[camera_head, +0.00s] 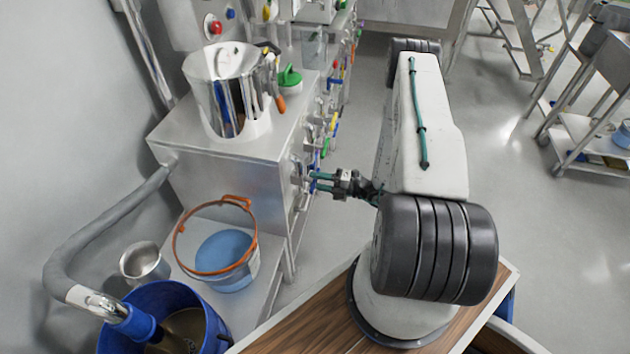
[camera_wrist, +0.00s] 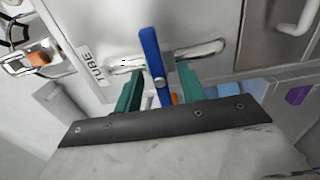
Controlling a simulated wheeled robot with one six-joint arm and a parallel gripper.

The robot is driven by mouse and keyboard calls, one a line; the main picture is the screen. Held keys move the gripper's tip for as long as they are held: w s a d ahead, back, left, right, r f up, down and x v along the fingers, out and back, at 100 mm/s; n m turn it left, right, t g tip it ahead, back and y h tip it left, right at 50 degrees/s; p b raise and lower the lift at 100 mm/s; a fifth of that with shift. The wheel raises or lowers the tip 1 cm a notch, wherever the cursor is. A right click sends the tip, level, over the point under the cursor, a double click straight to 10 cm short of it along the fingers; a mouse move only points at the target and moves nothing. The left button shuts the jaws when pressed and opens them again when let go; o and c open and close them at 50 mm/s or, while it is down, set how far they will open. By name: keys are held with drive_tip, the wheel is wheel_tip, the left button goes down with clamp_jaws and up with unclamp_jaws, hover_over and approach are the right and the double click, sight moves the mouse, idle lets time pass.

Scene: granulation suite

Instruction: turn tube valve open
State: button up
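The tube valve has a blue lever (camera_wrist: 152,55) on a short metal pipe fitting (camera_wrist: 212,50), beside a label reading TUBE (camera_wrist: 91,68), in the wrist view. The lever lies crosswise to the pipe. My gripper (camera_wrist: 158,84) has its two green fingers apart, one on each side of the lever's lower part, with visible gaps. Whether either finger touches the lever is not clear. In the head view my gripper (camera_head: 318,182) reaches left to the front face of the steel cabinet (camera_head: 225,185); the valve there is too small to make out well.
A steel vessel (camera_head: 213,95) and a green-topped item (camera_head: 289,78) stand on the cabinet. A grey hose (camera_head: 100,225) leads to a blue bucket (camera_head: 110,340). An orange-rimmed tub (camera_head: 250,265) sits lower. An orange-marked latch (camera_wrist: 38,59) is left of the label.

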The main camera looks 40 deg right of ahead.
drive_tip(key=shift+w+a, duration=0.4)
drive_tip(key=shift+w, duration=0.1)
drive_tip(key=shift+c, duration=0.3)
clamp_jaws()
